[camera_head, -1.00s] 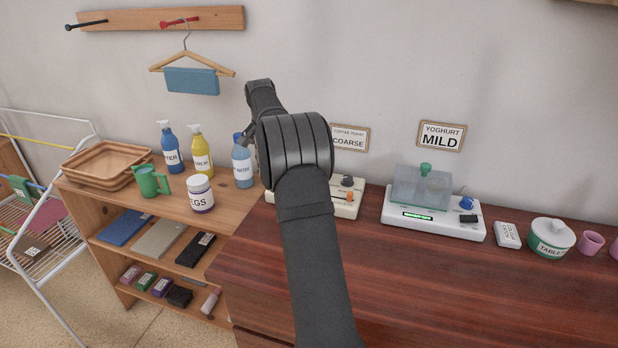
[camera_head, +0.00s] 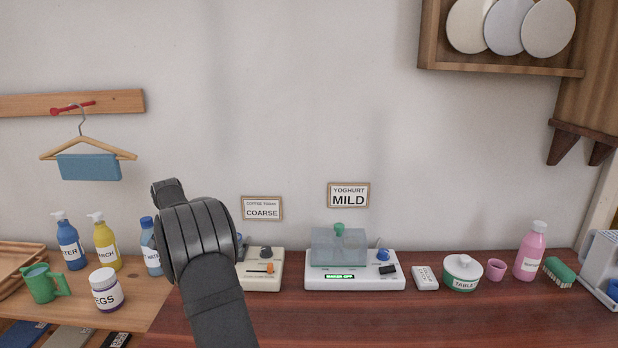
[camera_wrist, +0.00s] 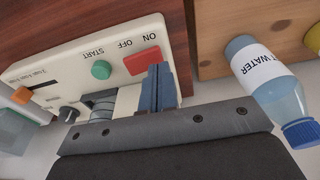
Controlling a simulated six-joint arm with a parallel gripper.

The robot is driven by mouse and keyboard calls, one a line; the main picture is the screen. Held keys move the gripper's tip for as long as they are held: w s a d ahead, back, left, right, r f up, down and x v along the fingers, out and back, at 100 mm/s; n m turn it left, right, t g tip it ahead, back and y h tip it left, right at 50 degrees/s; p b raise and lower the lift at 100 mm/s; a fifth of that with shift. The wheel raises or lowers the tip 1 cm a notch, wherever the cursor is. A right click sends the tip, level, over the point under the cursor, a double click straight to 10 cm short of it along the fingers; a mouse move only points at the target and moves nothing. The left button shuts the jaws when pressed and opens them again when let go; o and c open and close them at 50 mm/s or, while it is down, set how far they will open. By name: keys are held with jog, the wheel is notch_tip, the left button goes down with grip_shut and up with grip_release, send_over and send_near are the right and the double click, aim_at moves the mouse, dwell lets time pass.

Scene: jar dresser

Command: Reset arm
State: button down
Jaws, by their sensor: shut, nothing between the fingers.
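My gripper (camera_wrist: 157,88) shows in the wrist view as blue-grey fingers together, with nothing between them. In the head view my forearm and dark wrist rise in front of the left end of the counter and hide most of the gripper. The cream machine (camera_head: 262,283) shows just right of my arm there, partly covered.
A water bottle (camera_wrist: 262,80) stands close beside my gripper; it also shows left of my wrist (camera_head: 151,258).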

jog(key=shift+f, duration=0.6)
jog(key=shift+r, duration=0.1)
jog(key=shift+r, duration=0.1)
notch_tip(320, 180, up, 10)
jog(key=w+d, duration=0.1)
jog(key=d, duration=0.1)
jog(key=w+d+f+t, duration=0.1)
jog(key=d+f, duration=0.3)
jog(key=d, duration=0.6)
jog(key=shift+w+d+f+t, duration=0.2)
jog(key=shift+w+d+t, duration=0.15)
jog(key=shift+w, duration=0.1)
